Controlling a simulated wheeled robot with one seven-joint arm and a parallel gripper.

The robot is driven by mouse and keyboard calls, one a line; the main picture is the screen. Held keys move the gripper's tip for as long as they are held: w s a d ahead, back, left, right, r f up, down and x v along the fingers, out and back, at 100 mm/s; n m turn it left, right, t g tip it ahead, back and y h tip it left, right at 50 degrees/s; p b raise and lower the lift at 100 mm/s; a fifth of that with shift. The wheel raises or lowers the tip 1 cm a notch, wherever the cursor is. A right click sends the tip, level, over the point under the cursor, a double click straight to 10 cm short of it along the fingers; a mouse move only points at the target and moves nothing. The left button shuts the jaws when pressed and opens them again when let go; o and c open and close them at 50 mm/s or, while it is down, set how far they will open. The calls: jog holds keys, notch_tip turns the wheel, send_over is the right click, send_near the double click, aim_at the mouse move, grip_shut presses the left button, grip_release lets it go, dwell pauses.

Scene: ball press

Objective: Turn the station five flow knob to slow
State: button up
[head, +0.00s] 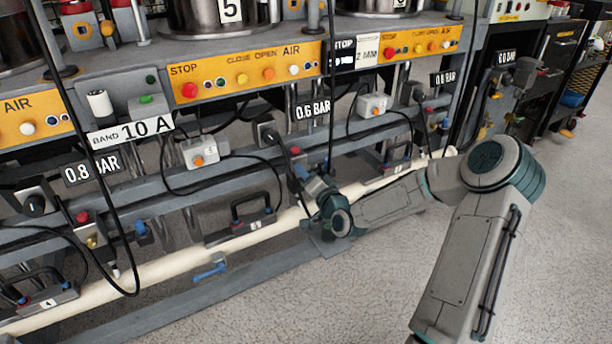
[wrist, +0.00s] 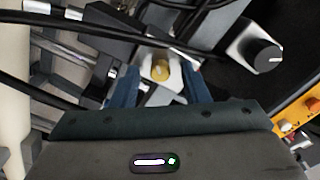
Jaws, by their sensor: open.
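My gripper (wrist: 160,88) is open, with one blue finger on each side of a small brass round knob (wrist: 160,70) on a pale block. This is probably the flow knob, but I can read no slow mark on it. I cannot tell whether the fingers touch it. In the head view my gripper (head: 303,175) is low at station five, just below a red-topped fitting (head: 295,150), and my wrist hides most of the valve there. The station's number plate (head: 230,10) shows 5.
A black knob with a white mark (wrist: 265,56) sits close by on the right in the wrist view. Black hoses (head: 275,170) hang around the valve. A 0.6 BAR sign (head: 312,111) and an orange button panel (head: 255,72) are above. A cream pipe (head: 170,265) runs below.

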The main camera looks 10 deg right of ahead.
jog(key=p+v, duration=0.3)
jog(key=v, duration=1)
jog(key=shift+s, duration=0.3)
jog(key=shift+d+r, duration=0.1)
jog(key=s+a+r+n+g+h+p, duration=0.1)
jog(key=s+r+n+g+h+p, duration=0.1)
jog(key=s+r+g+p, duration=0.2)
jog(key=s+a+r+n+g+h+p, duration=0.1)
jog(key=s+r+g+p, duration=0.4)
jog(key=s+r+p, duration=0.6)
jog(key=s+a+r+n+g+h+p, duration=0.2)
jog(key=s+r+n+g+p, duration=0.2)
jog(key=s+r+p, duration=0.4)
notch_tip(320, 180, up, 19)
jog(key=g+p, duration=0.1)
jog(key=p, duration=0.6)
jog(key=shift+s+a+h, duration=0.2)
jog(key=shift+s+h, duration=0.05)
jog(key=shift+h, duration=0.05)
